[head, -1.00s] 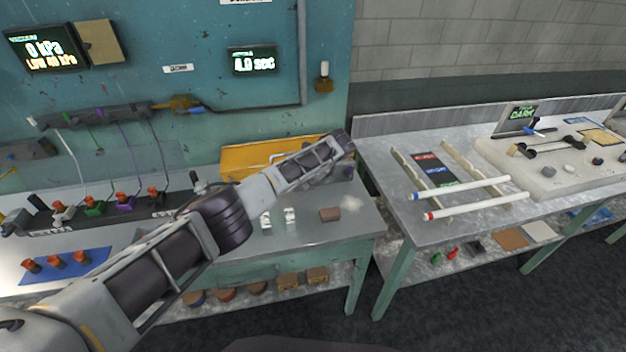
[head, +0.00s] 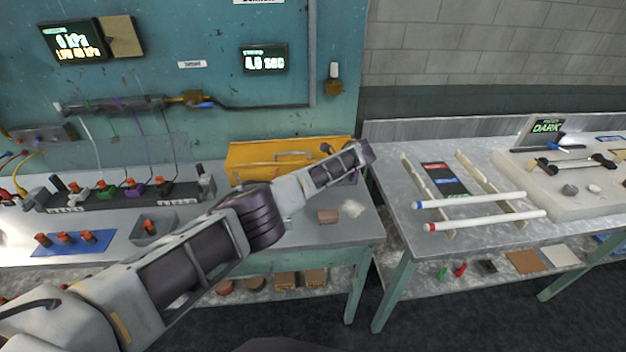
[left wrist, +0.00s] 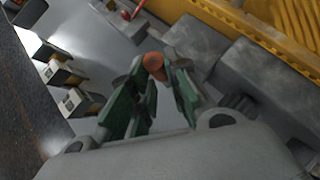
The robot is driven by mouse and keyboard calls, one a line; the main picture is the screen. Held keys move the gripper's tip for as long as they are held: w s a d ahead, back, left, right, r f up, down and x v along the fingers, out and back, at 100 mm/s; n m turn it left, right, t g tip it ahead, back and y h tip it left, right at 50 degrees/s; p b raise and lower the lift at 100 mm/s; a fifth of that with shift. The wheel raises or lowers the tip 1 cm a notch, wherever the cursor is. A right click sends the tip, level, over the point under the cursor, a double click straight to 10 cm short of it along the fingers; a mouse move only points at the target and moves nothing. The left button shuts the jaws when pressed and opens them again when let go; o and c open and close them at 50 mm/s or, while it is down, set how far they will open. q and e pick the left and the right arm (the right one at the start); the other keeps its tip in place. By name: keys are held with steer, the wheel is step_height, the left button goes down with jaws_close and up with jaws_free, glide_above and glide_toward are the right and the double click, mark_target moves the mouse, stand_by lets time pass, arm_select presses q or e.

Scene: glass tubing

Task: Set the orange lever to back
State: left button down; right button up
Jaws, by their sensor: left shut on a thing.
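In the left wrist view my left gripper (left wrist: 153,90) is shut, its green-lined fingers on either side of a round orange end, which looks like the orange lever (left wrist: 153,62). The lower part of the lever is hidden between the fingers. In the head view my left arm reaches across the bench towards the right end of the yellow tray, and I cannot make out the fingers or the lever there. My right gripper is in neither view.
The yellow tray (head: 240,158) lies at the back of the bench. A row of valves (head: 131,188) with orange tops stands left of it. A blue mat (head: 70,250) holds orange pieces. White rods (head: 480,222) lie on a rack on the right table.

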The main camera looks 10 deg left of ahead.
arm_select(q)
steer(key=c, duration=1.4)
jaws_free()
steer(key=shift+d+f, duration=0.1)
steer(key=shift+d, duration=0.05)
steer(key=shift+o, duration=0.2)
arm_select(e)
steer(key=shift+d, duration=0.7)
arm_select(q)
steer(key=v, duration=1.2)
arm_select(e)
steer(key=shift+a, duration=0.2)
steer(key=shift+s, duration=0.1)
